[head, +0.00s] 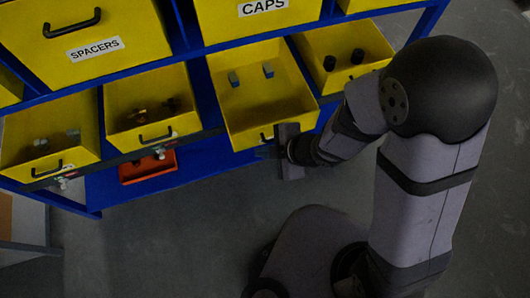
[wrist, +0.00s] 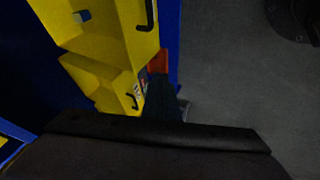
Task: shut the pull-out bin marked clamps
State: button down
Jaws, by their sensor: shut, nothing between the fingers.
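No label reading clamps is legible, so I cannot tell by name which bin it is. In the head view, a yellow bin (head: 262,112) in the lower row stands pulled out further than its neighbours, with two small grey-blue blocks inside. Its dark handle is partly hidden behind my gripper (head: 268,153). My gripper is shut and empty, at the front of this bin; I cannot tell whether it touches. In the wrist view, yellow bins (wrist: 115,35) with black handles show beyond my dark gripper (wrist: 165,100).
Other open yellow bins hold dark cylinders (head: 343,59), brownish parts (head: 152,108) and grey parts (head: 56,141). Above are bins marked SPACERS (head: 95,48) and CAPS (head: 262,8). A red tray (head: 147,167) sits below on the blue rack (head: 185,178). The grey floor in front is clear.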

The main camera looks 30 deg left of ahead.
jog(key=f, duration=0.1)
send_near(238, 142)
jog(key=x, duration=0.4)
jog(key=shift+a+f, duration=0.1)
dwell(0.4)
jog(key=w+a+p, duration=0.9)
dwell(0.5)
jog(key=shift+w+a+r, duration=0.1)
jog(key=shift+w+r, duration=0.05)
jog(key=shift+r, duration=0.05)
